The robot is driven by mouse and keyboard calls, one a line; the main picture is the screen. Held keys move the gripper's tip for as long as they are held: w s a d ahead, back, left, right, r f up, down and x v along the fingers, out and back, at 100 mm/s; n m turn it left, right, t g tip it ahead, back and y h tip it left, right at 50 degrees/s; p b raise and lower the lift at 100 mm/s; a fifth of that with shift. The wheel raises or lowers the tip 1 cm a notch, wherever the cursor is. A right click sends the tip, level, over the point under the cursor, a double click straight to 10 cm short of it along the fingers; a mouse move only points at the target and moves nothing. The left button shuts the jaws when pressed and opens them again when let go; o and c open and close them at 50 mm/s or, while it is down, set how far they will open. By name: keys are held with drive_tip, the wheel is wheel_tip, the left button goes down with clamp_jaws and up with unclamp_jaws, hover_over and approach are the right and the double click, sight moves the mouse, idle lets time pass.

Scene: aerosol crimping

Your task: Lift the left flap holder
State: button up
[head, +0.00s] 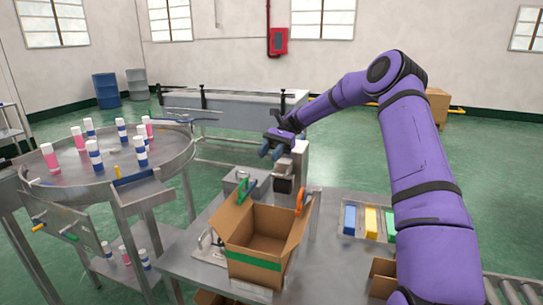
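An open cardboard box (258,262) with a green band stands on the metal table. A green holder (246,190) sits at its left flap (232,226). An orange holder (300,202) sits at its right flap (299,221). I take the green one to be the left flap holder. My gripper (270,153) is in the air above and behind the box, beyond both holders and apart from them. Its fingers are small and dark here, so I cannot tell how far apart they are. I see nothing held in it.
A grey machine (297,165) stands close behind the box, near my gripper. A tray with blue, yellow and green blocks (371,222) lies to the right. A round table (85,172) with several pink and blue cans is on the left. Bare table lies between box and tray.

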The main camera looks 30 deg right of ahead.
drive_tip(key=shift+s+a, duration=0.15)
drive_tip(key=shift+s, duration=0.8)
drive_tip(key=shift+r, duration=0.1)
drive_tip(key=s+a+r+n+t+h, duration=0.2)
drive_tip(key=s+a+r+n+h, duration=0.15)
drive_tip(key=s+r, duration=0.35)
drive_tip(key=s+a+r+n+t+h, duration=0.2)
drive_tip(key=s+a+r+h, duration=0.3)
drive_tip(key=s, duration=0.5)
drive_tip(key=s+d+r+n+t+h, duration=0.1)
drive_tip(key=s+t, duration=0.3)
drive_tip(key=s, duration=0.6)
drive_tip(key=s+d+r+n+t+h, duration=0.2)
drive_tip(key=s+n+t, duration=0.2)
drive_tip(key=s, duration=0.7)
drive_tip(key=shift+d+t, duration=0.2)
drive_tip(key=shift+t, duration=0.1)
drive_tip(key=shift+h, duration=0.25)
